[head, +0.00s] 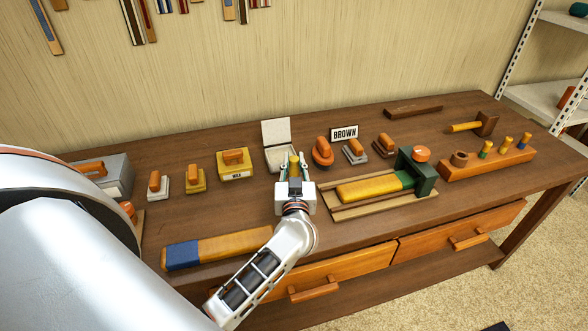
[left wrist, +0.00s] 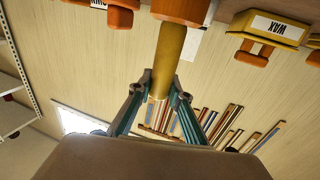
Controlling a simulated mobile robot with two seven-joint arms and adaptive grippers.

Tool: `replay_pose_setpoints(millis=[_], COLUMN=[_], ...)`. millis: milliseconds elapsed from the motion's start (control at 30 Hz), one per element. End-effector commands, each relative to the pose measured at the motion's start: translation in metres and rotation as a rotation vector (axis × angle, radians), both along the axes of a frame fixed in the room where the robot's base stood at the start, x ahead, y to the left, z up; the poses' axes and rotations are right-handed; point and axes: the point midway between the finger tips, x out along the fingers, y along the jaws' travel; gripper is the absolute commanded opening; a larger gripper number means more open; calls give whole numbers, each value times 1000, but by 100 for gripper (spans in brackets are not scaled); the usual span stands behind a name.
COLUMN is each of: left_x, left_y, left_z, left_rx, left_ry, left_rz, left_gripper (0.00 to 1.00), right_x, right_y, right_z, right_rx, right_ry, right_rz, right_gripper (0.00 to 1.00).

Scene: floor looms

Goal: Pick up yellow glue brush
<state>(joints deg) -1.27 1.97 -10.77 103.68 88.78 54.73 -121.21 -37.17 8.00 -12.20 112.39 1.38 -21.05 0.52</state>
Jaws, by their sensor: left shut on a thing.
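My left gripper (head: 293,162) is over the middle of the workbench, shut on the yellow glue brush (head: 293,169). In the left wrist view the two fingertips (left wrist: 162,90) sit on either side of its round yellow handle (left wrist: 170,50). An orange part (left wrist: 180,10) shows at the handle's far end; I cannot tell whether it belongs to the brush or is a separate thing. The gripper hides most of the brush in the head view. My right gripper is not in view.
An open pale box (head: 276,131) stands just behind the gripper. A wax block (head: 235,164) is to the left, a BROWN sign (head: 344,133) and orange-handled tools to the right. A green-ended yellow piece (head: 370,187) lies front right, a blue-ended one (head: 240,243) front left.

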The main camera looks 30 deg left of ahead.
Motion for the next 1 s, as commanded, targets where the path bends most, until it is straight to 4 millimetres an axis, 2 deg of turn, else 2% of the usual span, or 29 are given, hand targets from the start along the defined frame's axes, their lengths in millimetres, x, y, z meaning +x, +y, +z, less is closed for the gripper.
replay_pose_setpoints(millis=[167, 367, 500, 700, 900, 1000], left_x=[0, 0, 0, 0, 0, 0], left_y=[0, 0, 0, 0, 0, 0], left_z=[8, 34, 62, 109, 158, 176], left_rx=[-2, -3, -2, -2, -1, -1], left_ry=[-3, -3, -4, -9, -8, -6], left_rz=[0, 0, 0, 0, 0, -1], left_gripper=[0, 0, 0, 0, 0, 0], right_x=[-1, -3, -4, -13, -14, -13], right_y=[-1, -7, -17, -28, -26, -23], right_z=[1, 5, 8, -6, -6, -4], right_rx=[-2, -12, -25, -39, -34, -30], right_ry=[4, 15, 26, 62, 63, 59], right_rz=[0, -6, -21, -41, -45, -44], right_gripper=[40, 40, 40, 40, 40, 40])
